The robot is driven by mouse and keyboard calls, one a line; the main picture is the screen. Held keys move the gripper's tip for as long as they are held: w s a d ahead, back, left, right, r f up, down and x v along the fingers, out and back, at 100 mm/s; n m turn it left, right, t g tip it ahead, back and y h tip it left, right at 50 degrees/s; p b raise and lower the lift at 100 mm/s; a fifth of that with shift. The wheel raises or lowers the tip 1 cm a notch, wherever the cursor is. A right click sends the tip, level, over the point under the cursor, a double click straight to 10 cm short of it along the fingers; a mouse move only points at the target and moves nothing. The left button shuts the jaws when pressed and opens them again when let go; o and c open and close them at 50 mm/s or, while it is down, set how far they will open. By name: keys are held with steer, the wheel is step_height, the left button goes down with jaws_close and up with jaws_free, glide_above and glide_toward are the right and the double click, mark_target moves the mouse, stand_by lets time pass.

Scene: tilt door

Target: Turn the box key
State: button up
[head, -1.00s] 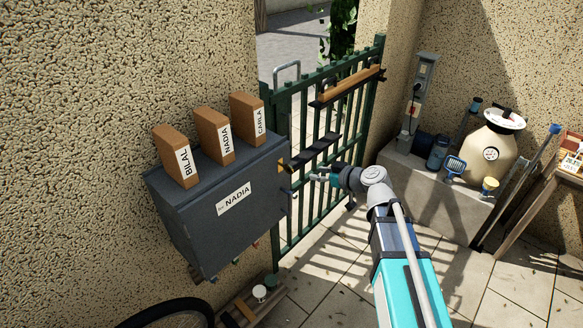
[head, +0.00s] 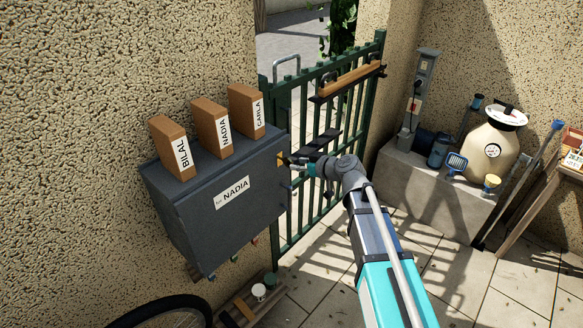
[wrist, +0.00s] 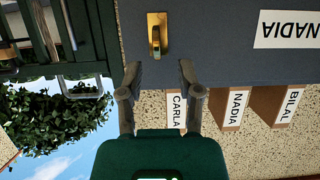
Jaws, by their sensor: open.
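In the head view my gripper (head: 293,160) is at the box's right edge, close to the key.
Cardboard parcels labelled BILAL (head: 172,148), NADIA (head: 212,127) and CARLA (head: 246,110) stand on the box. A green barred gate (head: 318,130) with a wooden bar is right of the box. A ledge (head: 425,185) with a sprayer is further right. Paving below is mostly clear.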

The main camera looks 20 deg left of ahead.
mark_target(288, 162)
steer(key=shift+b+x, duration=0.85)
steer(key=shift+x, duration=1.95)
